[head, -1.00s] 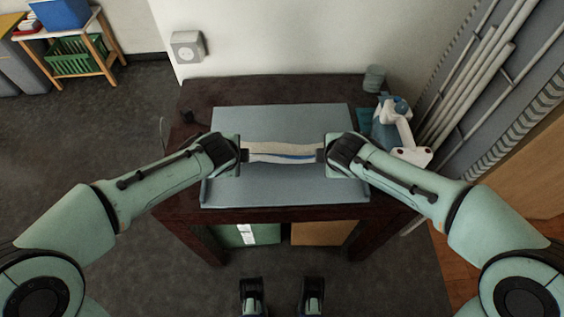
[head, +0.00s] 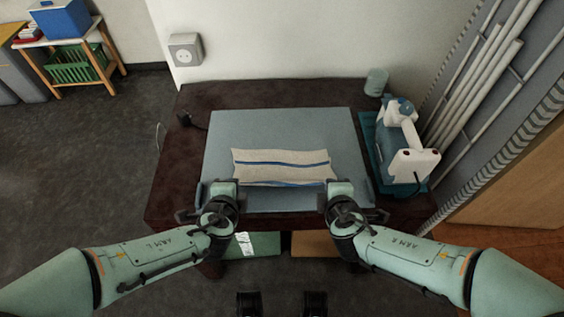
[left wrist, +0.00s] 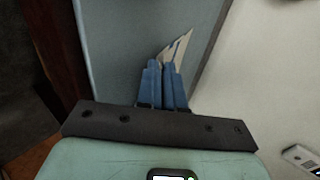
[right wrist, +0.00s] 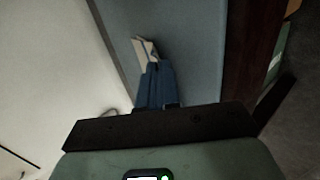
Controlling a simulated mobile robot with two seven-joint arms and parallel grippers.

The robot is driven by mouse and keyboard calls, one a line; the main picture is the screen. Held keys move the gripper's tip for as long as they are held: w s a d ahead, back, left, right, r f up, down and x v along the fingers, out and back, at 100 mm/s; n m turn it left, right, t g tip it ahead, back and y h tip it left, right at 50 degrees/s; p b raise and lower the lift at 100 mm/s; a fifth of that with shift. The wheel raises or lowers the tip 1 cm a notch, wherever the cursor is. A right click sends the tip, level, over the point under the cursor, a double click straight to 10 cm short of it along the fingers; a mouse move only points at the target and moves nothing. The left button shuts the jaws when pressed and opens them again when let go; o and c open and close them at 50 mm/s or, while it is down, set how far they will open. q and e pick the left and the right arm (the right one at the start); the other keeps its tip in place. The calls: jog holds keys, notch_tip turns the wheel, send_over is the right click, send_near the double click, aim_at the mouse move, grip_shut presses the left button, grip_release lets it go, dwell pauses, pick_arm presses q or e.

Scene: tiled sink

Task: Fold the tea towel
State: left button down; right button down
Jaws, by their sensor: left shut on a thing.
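The tea towel (head: 280,172), cream with blue stripes, lies as a wide band on a grey-blue board (head: 232,130). Its front edge is near the board's front. My left gripper (head: 228,187) is at the towel's front left corner. In the left wrist view its blue fingers (left wrist: 165,68) are closed, with a piece of towel (left wrist: 178,47) between and beyond the tips. My right gripper (head: 335,187) is at the front right corner. In the right wrist view its fingers (right wrist: 152,68) are closed with a towel corner (right wrist: 143,48) at the tips. Layers under the top face are hidden.
The board rests on a dark table (head: 165,190). A white and blue appliance (head: 405,145) stands on a teal base at the right. A pale cup (head: 376,82) is at the back right. The board behind the towel is clear. A wall stands behind the table.

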pick_arm(q)
jog(key=shift+s, duration=0.1)
pick_arm(e)
jog(key=shift+s, duration=0.1)
pick_arm(q)
jog(key=c, duration=1)
grip_release()
pick_arm(e)
jog(key=c, duration=1)
grip_release()
pick_arm(q)
jog(key=shift+r, duration=0.35)
pick_arm(e)
jog(key=shift+r, duration=0.35)
pick_arm(q)
jog(key=s+r, duration=0.6)
jog(key=r, duration=0.2)
pick_arm(e)
jog(key=s+r, duration=0.6)
jog(key=r, duration=0.2)
